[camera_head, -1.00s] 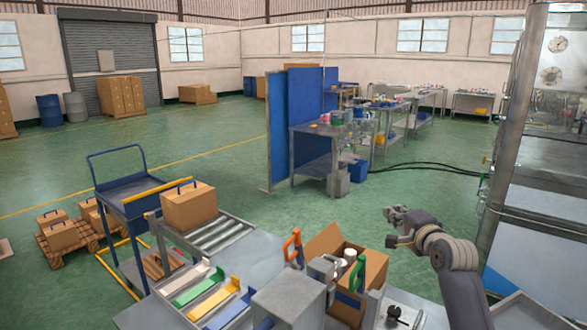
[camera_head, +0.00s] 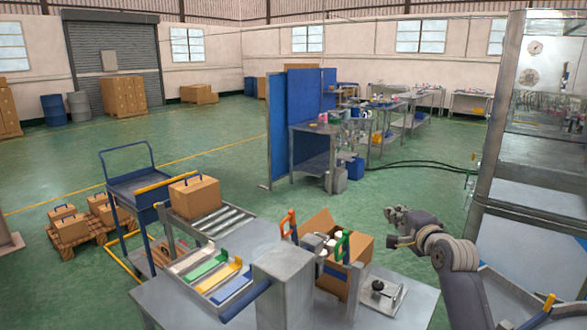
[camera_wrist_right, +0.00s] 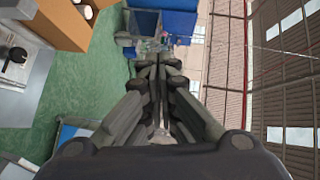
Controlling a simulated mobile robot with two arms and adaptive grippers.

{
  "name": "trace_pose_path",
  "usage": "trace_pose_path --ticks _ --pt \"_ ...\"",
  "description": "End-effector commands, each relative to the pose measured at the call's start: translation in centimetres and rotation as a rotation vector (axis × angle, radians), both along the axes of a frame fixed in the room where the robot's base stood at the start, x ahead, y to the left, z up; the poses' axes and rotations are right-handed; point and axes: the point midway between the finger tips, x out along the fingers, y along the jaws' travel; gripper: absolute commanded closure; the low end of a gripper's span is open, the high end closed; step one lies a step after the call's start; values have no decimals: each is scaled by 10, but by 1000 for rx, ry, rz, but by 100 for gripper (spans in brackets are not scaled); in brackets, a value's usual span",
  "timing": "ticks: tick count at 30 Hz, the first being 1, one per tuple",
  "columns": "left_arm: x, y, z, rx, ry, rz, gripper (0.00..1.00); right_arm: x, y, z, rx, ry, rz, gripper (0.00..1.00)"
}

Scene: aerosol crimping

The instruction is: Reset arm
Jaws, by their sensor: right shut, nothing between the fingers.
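My right gripper (camera_head: 392,227) is in the head view, at the end of the grey arm that comes in from the lower right. It is raised above the floor, to the right of the open cardboard box, and touches nothing. In the right wrist view the gripper (camera_wrist_right: 160,66) has its fingers together with nothing between them. My left gripper does not show in either view.
A work table (camera_head: 180,300) at the front bears an open cardboard box (camera_head: 358,247), a closed box (camera_head: 195,196) on rollers and coloured trays. A blue trolley (camera_head: 130,187) stands left. A tall metal-framed machine (camera_head: 490,165) stands right. Green floor lies open behind.

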Motion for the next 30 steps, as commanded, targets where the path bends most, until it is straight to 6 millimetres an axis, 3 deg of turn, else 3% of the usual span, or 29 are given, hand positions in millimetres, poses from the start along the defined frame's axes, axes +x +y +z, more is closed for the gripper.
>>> trace_pose_path --ticks 8,17,20,23,27,30 --pt "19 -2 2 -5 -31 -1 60 -22 10 -44 -115 67 30 100" --pt "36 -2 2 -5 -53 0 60 -70 25 -116 -320 183 101 100" --pt "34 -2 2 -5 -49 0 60 -97 32 -147 -415 236 142 100" --pt "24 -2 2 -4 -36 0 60 -137 40 -187 -539 309 206 100" --pt "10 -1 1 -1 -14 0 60 -209 50 -241 -732 421 329 100" --pt "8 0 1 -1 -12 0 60 -263 55 -270 -857 493 428 100"
